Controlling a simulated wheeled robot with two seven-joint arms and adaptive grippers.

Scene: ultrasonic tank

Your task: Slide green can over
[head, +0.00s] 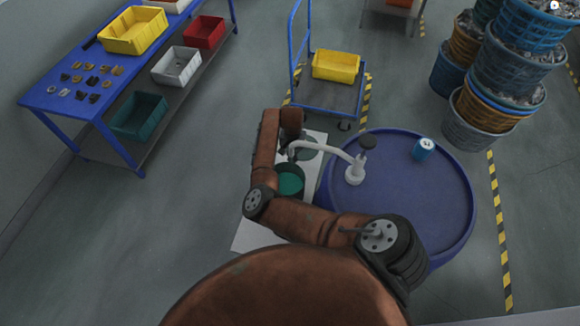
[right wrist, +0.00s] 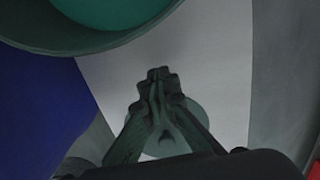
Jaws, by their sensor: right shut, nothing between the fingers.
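The green can (head: 290,183) is a dark, open-topped round vessel with green inside, on a white surface (head: 252,238) left of the blue drum in the head view. My right arm partly covers it. In the right wrist view the can (right wrist: 105,38) fills the upper left. My right gripper (right wrist: 158,75) is shut and empty, with its fingertips below the can's rim in that picture; a gap shows between them. A flat greenish disc (right wrist: 192,112) lies on the white surface, partly behind the fingers. My left gripper is not in view.
A blue drum (head: 415,190) carries a white pump spout (head: 355,172), a small blue can (head: 423,149) and a dark cap (head: 367,141). The spout reaches left near my right wrist. A blue cart (head: 325,97) stands behind. Open floor (head: 190,200) lies to the left.

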